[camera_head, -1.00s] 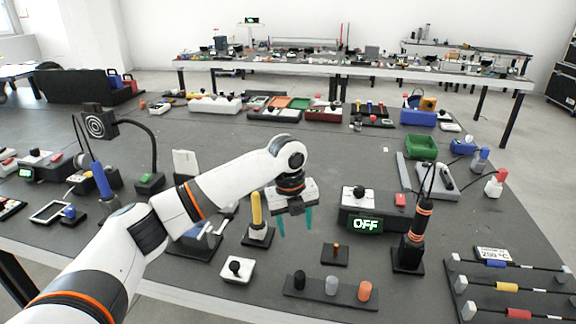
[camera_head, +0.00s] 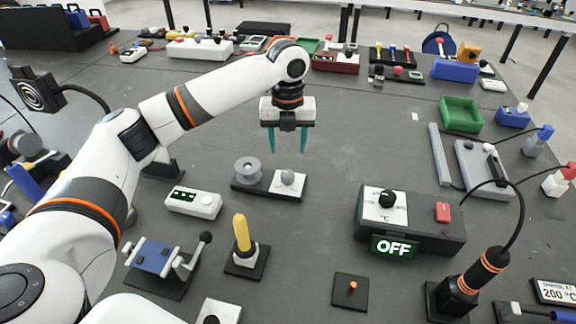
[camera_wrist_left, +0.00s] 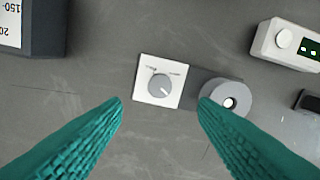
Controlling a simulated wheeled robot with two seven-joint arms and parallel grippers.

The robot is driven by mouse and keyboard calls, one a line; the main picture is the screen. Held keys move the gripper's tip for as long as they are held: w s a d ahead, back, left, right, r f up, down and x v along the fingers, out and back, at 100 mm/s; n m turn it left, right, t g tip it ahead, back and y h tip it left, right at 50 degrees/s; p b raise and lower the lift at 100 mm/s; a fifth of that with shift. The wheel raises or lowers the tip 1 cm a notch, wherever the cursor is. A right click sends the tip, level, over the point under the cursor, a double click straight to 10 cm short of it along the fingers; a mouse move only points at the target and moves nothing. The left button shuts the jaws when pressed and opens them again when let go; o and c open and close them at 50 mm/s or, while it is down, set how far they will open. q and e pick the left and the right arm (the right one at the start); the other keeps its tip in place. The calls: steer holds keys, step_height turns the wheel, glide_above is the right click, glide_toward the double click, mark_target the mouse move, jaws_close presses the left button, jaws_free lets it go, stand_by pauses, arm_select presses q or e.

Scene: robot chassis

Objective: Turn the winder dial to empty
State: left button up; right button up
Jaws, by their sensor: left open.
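The winder (camera_head: 243,184) is a low dark base with a grey spool (camera_head: 248,169) at its left and a white dial plate at its right. The round grey dial (camera_head: 288,177) sits on that plate. In the left wrist view the dial (camera_wrist_left: 161,85) shows a light pointer mark towards the lower right; the small print on its plate is too small to read. My left gripper (camera_head: 289,150) points down above and behind the dial in the head view, teal fingers open and empty. In the wrist view the fingertips (camera_wrist_left: 160,101) lie either side of the dial, apart from it.
A dark heater box (camera_head: 430,225) with a knob and an OFF display stands to the right. A white box with a small display (camera_head: 193,202) is at the left, and a yellow-handled lever (camera_head: 242,234) stands in front. The grey table behind the winder is mostly clear.

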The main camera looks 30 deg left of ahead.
mark_target(287, 173)
arm_select(q)
step_height(287, 173, down, 10)
steer(key=shift+r, duration=0.2)
steer(key=shift+c, duration=0.2)
steer(key=c, duration=0.9)
steer(key=shift+r+p, duration=0.15)
steer(key=shift+p, duration=0.35)
steer(key=shift+c, duration=0.2)
steer(key=n+p, duration=1)
steer(key=p, duration=0.3)
steer(key=shift+r+p, duration=0.1)
steer(key=shift+p, duration=0.25)
steer(key=n+p, duration=0.2)
steer(key=n, duration=0.1)
steer(key=shift+a+f+n+p, duration=0.1)
steer(key=shift+f+n+p, duration=0.1)
steer(key=shift+n+p, duration=0.7)
steer(key=shift+n, duration=0.4)
